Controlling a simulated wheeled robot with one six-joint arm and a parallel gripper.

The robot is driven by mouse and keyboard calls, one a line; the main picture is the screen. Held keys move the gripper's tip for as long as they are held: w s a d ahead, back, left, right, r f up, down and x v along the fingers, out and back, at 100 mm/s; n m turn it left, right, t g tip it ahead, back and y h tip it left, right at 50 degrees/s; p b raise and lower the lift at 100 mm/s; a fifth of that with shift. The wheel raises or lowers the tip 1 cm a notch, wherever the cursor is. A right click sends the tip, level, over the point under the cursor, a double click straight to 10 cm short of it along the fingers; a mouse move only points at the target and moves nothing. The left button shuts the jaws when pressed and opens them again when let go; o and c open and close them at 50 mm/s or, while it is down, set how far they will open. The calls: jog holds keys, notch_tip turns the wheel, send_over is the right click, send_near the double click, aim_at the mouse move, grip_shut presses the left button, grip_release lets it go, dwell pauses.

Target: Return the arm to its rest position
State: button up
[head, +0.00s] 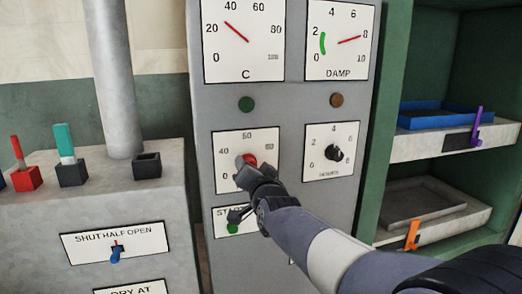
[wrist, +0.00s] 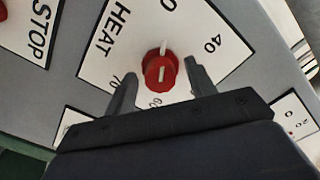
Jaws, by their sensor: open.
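My gripper (head: 252,192) is at the front of the grey control panel (head: 290,110), reaching in from the lower right in the head view. In the wrist view its two fingers (wrist: 160,68) stand apart. A red knob (head: 247,161) on a white dial plate shows just beyond the gripper. In the wrist view the red knob (wrist: 160,73) appears between the fingers, with visible gaps on both sides. The plate there reads HEAT. I cannot tell how far the fingertips are from the panel. My gripper hides part of the dial plate and the START plate (head: 222,214).
A black knob (head: 334,153) and a DAMP gauge (head: 341,40) are on the panel's right side. A green shelf unit with a blue tray (head: 445,113) and a grey tray (head: 420,205) stands at right. At left, a grey housing carries switches and a vertical pipe (head: 115,80).

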jog(key=shift+m, duration=1)
